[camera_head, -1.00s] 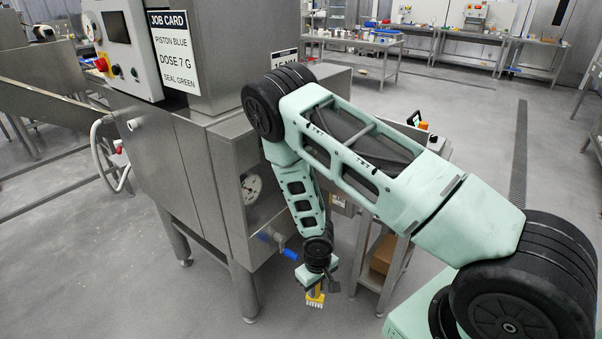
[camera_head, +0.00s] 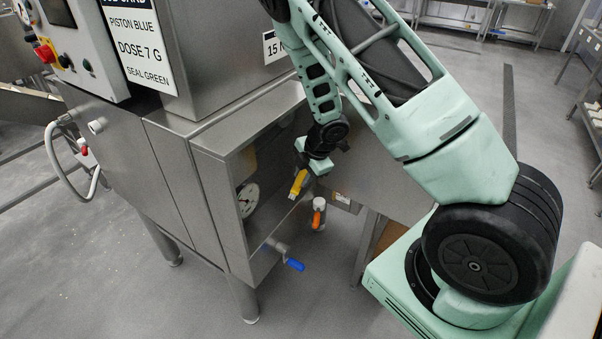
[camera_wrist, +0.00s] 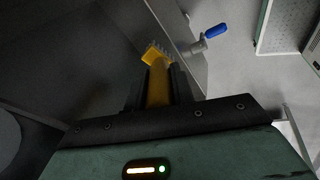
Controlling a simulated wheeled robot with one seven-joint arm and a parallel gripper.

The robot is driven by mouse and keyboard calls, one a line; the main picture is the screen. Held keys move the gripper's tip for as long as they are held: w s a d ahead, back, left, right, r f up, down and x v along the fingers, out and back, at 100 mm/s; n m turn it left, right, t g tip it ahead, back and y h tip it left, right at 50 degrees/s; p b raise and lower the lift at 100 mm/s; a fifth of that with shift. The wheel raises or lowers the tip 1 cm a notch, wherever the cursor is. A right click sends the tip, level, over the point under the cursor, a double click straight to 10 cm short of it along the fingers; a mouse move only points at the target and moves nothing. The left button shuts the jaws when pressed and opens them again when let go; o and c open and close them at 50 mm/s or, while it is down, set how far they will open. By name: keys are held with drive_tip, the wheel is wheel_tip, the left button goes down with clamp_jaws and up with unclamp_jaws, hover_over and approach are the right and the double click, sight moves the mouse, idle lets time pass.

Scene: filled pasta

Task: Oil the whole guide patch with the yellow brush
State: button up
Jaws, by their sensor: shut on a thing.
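My gripper (camera_head: 306,172) is shut on the yellow brush (camera_head: 298,183), at the open recess in the front of the steel machine. In the wrist view the yellow brush (camera_wrist: 158,75) sticks out from between the dark fingers, its pale bristles pointing up and to the right. The bristles appear apart from any surface, though the dim recess makes this hard to tell. I cannot make out the guide patch in either view.
The steel machine (camera_head: 175,185) stands on legs at the left. A round gauge (camera_head: 248,199) sits in its recess. A blue-handled valve (camera_head: 294,264) and an orange-handled part (camera_head: 317,216) are below and beside the brush.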

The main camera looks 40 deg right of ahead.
drive_tip(key=shift+f+b, duration=2.45)
drive_tip(key=shift+f, duration=0.3)
drive_tip(key=shift+f+b, duration=0.8)
drive_tip(key=shift+f, duration=0.3)
drive_tip(key=shift+r, duration=0.1)
